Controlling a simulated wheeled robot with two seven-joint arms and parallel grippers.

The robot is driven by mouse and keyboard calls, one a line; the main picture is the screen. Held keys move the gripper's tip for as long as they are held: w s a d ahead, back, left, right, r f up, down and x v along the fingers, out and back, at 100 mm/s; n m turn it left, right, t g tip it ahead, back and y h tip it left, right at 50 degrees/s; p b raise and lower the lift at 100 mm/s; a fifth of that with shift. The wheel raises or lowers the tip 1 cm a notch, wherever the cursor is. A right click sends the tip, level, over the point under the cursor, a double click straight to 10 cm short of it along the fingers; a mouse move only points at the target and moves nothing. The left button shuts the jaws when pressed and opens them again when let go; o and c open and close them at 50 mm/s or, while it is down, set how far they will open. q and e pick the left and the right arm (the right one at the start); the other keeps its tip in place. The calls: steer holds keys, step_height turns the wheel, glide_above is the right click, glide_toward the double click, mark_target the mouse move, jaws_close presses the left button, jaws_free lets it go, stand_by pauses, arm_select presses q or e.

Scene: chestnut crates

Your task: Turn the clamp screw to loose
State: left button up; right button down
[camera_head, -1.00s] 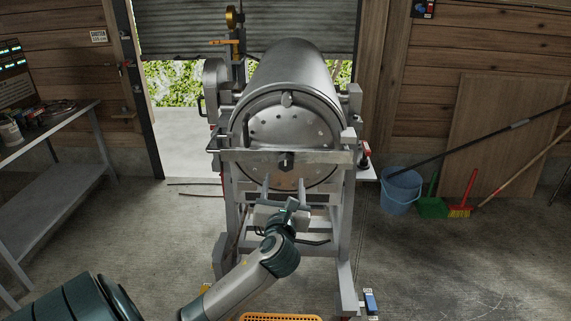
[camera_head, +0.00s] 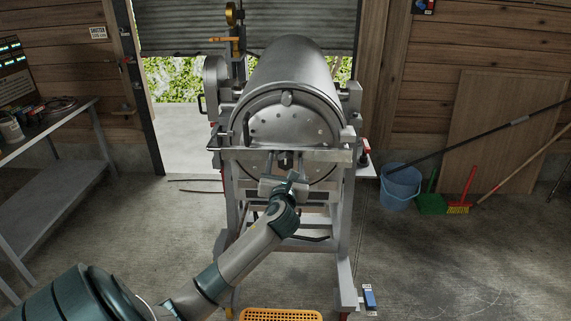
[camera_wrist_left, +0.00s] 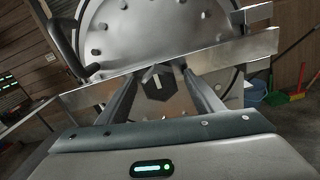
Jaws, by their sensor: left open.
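The clamp screw is a dark faceted knob (camera_wrist_left: 158,86) on the front of the metal drum, just below a flat crossbar (camera_wrist_left: 170,68). In the head view the knob (camera_head: 286,160) shows small between my fingers. My left gripper (camera_head: 286,156) is open, with one finger on each side of the knob. In the left wrist view the fingers (camera_wrist_left: 157,74) point at the drum face and flank the knob, with gaps to it. I cannot tell how far their tips reach along it. My right gripper is not in view.
The drum (camera_head: 292,75) sits in a grey metal frame (camera_head: 345,245). A curved handle (camera_wrist_left: 68,42) is at upper left in the wrist view. A yellow crate (camera_head: 281,314) is on the floor below. A workbench (camera_head: 50,126) stands left; a blue bucket (camera_head: 401,187) stands right.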

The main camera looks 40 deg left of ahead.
arm_select(q)
steer(key=c, duration=1.1)
steer(key=shift+o, duration=0.2)
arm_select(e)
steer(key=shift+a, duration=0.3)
